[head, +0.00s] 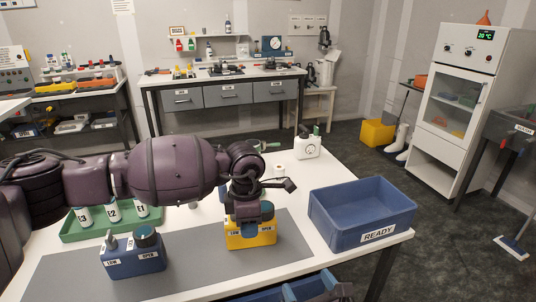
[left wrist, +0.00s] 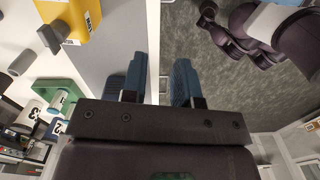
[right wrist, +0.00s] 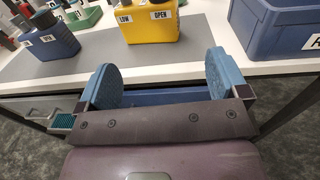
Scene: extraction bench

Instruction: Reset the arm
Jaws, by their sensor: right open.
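My left arm reaches in from the left across the bench in the head view. Its gripper (head: 256,218) points down and overlaps the yellow container (head: 252,240) in that view. In the left wrist view the left gripper (left wrist: 160,82) is open and empty, with the bench edge and floor showing between its pads. The yellow container (left wrist: 85,22) is off to its upper left there. My right gripper (right wrist: 162,80) is open and empty at the front of the bench, below the bench top.
A blue container (head: 133,262) stands on the grey mat (head: 200,272). A green tray (head: 75,232) holds labelled bottles. A blue bin (right wrist: 160,97) sits under the bench front.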

